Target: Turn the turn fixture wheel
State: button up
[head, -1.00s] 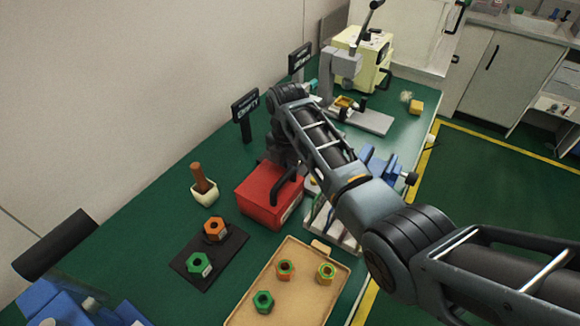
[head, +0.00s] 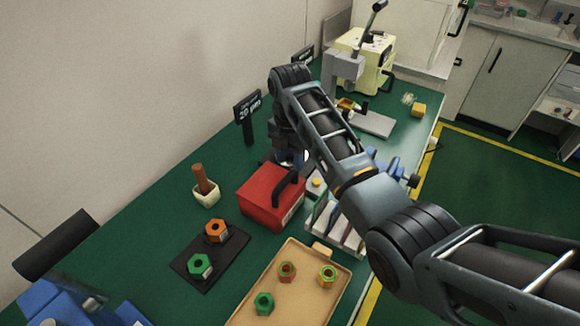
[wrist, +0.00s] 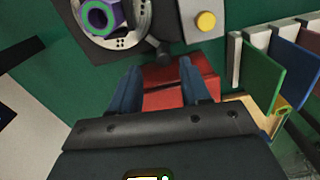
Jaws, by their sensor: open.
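The round grey fixture wheel (wrist: 132,37) shows at the top left of the wrist view, with small holes in its rim and a purple and green nut at its middle. A dark knob or handle (wrist: 162,53) sticks out at its lower right edge. My gripper (wrist: 158,80) is open, its two blue fingers apart, with the knob just beyond the gap between them. I see nothing held between the fingers. In the head view my arm hides most of the fixture and the gripper's fingers.
A red box (head: 262,198) with a black handle stands close by, near a yellow button (wrist: 206,21). Upright coloured plates (wrist: 262,72) stand to the right. A tan tray (head: 305,300) and a black mat (head: 190,268) hold nuts. A black sign (head: 247,107) stands behind.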

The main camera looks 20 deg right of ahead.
jog(key=shift+r, duration=1.7)
